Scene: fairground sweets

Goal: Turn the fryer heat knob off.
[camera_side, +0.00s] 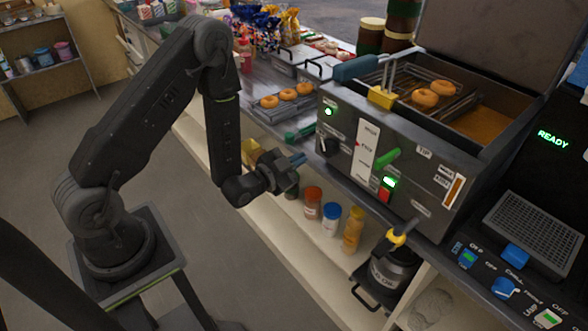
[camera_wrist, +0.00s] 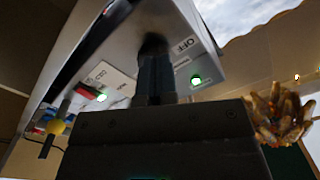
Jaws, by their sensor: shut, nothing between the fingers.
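The fryer (camera_side: 345,180) is a dark metal box with its lid raised. A black knob (camera_side: 327,146) sits at the left of its front panel, below a lit green lamp (camera_side: 328,111). In the wrist view, my gripper (camera_wrist: 155,78) points at the panel, and the dark knob (camera_wrist: 153,44) shows behind the fingertips, partly hidden. An "OFF" label (camera_wrist: 183,46) is beside it. I cannot tell whether the fingers touch the knob or where it points.
A yellow drain valve (camera_side: 397,238) sticks out below. Jars (camera_side: 331,216) stand on the shelf beneath. Doughnuts lie on a rack (camera_side: 262,109).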

